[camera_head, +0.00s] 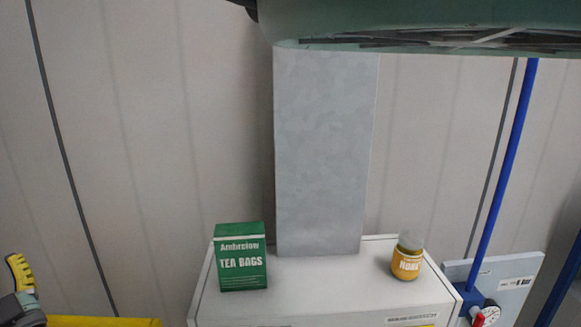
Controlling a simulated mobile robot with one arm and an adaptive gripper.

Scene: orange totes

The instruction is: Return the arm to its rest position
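My gripper (20,285) shows only in part at the lower left edge of the head view. One yellow ribbed finger points up from a dark grey body. The other finger is not in view, so I cannot tell whether it is open or shut, or if it holds anything. The rest of my arm is out of the frame. The visible finger is well to the left of the white stand and touches nothing that I can see.
A green tea bags box (240,257) and a yellow-labelled jar (407,256) stand on a white-topped stand (320,295), either side of a grey post (322,150). A green body (430,25) overhangs above. Blue pipes (507,165) and a gauge (487,315) are at right. A yellow edge (105,322) lies below left.

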